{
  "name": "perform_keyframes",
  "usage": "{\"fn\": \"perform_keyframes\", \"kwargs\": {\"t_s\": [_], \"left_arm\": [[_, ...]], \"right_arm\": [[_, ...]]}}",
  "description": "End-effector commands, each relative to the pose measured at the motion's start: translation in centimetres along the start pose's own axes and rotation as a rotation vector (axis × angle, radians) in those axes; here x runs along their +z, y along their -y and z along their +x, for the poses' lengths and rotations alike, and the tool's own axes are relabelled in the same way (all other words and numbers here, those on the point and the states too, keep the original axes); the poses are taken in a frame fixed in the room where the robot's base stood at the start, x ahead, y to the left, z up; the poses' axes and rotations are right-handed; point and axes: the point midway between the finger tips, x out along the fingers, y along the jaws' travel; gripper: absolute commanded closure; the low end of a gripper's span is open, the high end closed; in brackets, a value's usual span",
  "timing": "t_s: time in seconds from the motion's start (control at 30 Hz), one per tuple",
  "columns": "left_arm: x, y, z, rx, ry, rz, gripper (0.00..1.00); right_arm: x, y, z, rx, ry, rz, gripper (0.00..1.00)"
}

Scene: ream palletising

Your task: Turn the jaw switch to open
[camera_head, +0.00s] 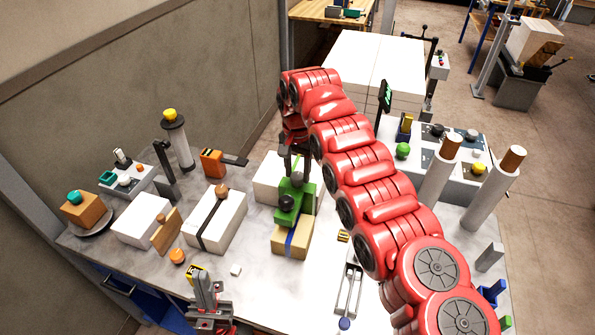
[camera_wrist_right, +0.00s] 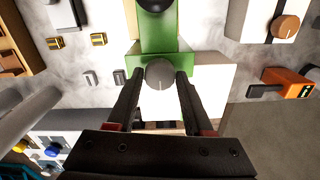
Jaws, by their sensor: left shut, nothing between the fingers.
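A green fixture (camera_head: 286,236) stands on a tan and white block in the middle of the table. A round grey knob with a white line (camera_wrist_right: 160,74) sits on its green top; I take this to be the jaw switch, with no label legible. A black knob (camera_head: 286,203) sits on the nearer part of the fixture. My right gripper (camera_wrist_right: 159,76) is open, pointing down, with one finger on each side of the grey knob and small gaps showing. It also shows in the head view (camera_head: 296,172), partly behind my red arm. My left gripper (camera_head: 197,276) is shut and empty at the front left.
White blocks (camera_head: 215,222) stand left of the fixture. An orange and black device (camera_head: 211,162) stands behind them. Two white cylinders with brown tops (camera_head: 486,197) stand at the right. A panel with coloured knobs (camera_head: 457,182) is behind them. A metal tray (camera_head: 349,287) lies in front.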

Motion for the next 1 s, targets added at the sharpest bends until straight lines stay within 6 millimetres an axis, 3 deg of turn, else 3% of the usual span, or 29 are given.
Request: {"fn": "perform_keyframes", "kwargs": {"t_s": [0.03, 0.13, 0.57, 0.7, 1.0], "left_arm": [[0.0, 0.0, 0.0, 0.000, 0.000, 0.000, 1.00], [0.0, 0.0, 0.0, 0.000, 0.000, 0.000, 1.00], [0.1, 0.0, -0.4, 0.000, 0.000, 0.000, 1.00], [0.2, -0.1, -1.3, 0.000, 0.000, 0.000, 1.00], [-0.9, 0.3, 5.4, 0.000, 0.000, 0.000, 1.00]], "right_arm": [[0.0, 0.0, 0.0, 0.000, 0.000, 0.000, 0.38], [0.0, 0.0, 0.0, 0.000, 0.000, 0.000, 0.20], [0.0, 0.1, -0.7, 0.002, -0.003, 0.001, 0.20], [0.1, 0.2, -2.8, -0.002, -0.004, -0.001, 0.20], [0.0, 0.0, -10.1, 0.001, 0.001, 0.001, 0.20]]}}
